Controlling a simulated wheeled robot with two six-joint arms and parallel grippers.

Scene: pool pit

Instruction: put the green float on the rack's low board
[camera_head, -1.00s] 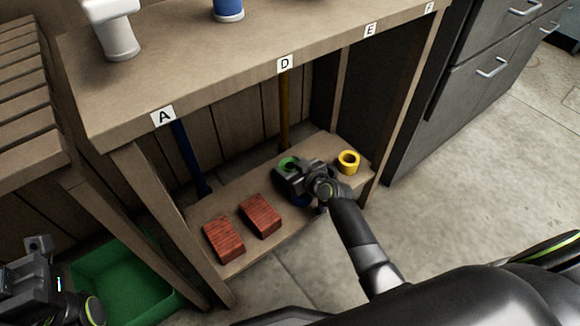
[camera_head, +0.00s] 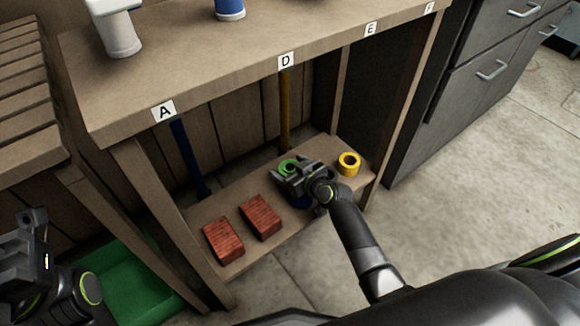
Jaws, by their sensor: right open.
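The green float (camera_head: 287,166) is a small green ring on the rack's low board (camera_head: 240,190). It is partly hidden behind my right gripper (camera_head: 290,178). My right gripper is open and sits just in front of the float, low over the board. Whether its fingers touch the float I cannot tell. My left gripper (camera_head: 25,230) is at the lower left, away from the rack, and its finger opening is not clear.
Blue and yellow poles stand behind. The top board (camera_head: 200,70) overhangs. A green crate (camera_head: 140,285) stands at lower left.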

